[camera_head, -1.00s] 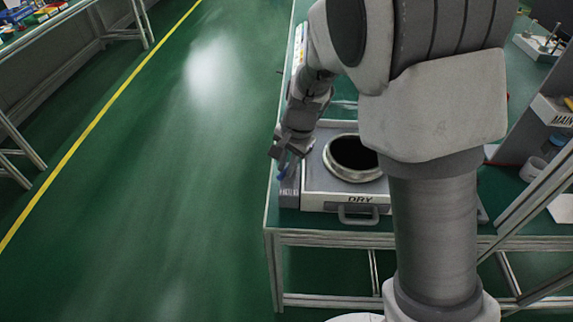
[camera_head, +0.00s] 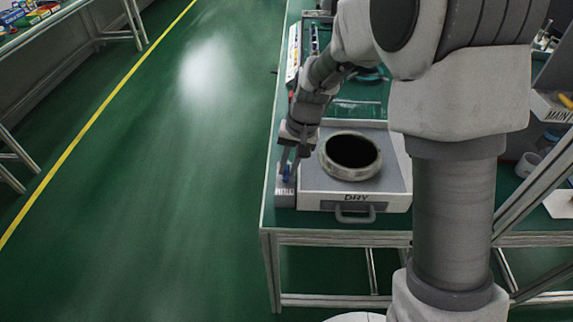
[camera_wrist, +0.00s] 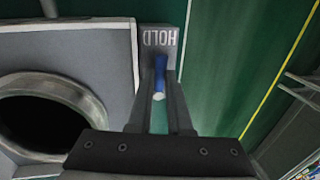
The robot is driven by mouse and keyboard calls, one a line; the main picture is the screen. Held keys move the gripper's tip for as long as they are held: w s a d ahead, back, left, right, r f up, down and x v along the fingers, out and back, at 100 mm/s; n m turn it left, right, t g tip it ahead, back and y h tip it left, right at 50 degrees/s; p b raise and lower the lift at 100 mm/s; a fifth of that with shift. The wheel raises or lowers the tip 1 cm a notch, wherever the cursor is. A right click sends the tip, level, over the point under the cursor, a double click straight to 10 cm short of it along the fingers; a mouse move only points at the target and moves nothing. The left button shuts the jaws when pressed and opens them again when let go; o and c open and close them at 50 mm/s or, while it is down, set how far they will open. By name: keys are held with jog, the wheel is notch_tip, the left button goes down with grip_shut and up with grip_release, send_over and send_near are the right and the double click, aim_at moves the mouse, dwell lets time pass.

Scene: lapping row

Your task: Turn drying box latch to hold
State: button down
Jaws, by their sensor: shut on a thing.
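The drying box (camera_head: 310,185) is a grey-white case on the bench, with DRY on its front and a handle below. The drying box also shows at the left of the wrist view (camera_wrist: 90,60). Its latch is a blue lever (camera_wrist: 161,70) on a narrow grey strip along the box's left side; the lever shows small in the head view (camera_head: 287,172). A HOLD label (camera_wrist: 160,37) sits at the strip's end, and the lever lies in line with it. My gripper (camera_wrist: 161,80) is shut on the lever, one finger each side. The lever's pivot is unclear.
A round dark opening with a metal rim (camera_head: 350,175) tops the box. The green bench (camera_head: 268,205) ends just left of the strip, with open floor and a yellow line (camera_head: 100,110) beyond. My arm hides the bench's right part.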

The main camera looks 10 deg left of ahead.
jog(key=shift+d+n, duration=0.1)
jog(key=shift+n, duration=0.3)
jog(key=c, duration=0.8)
grip_release()
jog(key=shift+c, duration=0.2)
jog(key=shift+d, duration=0.1)
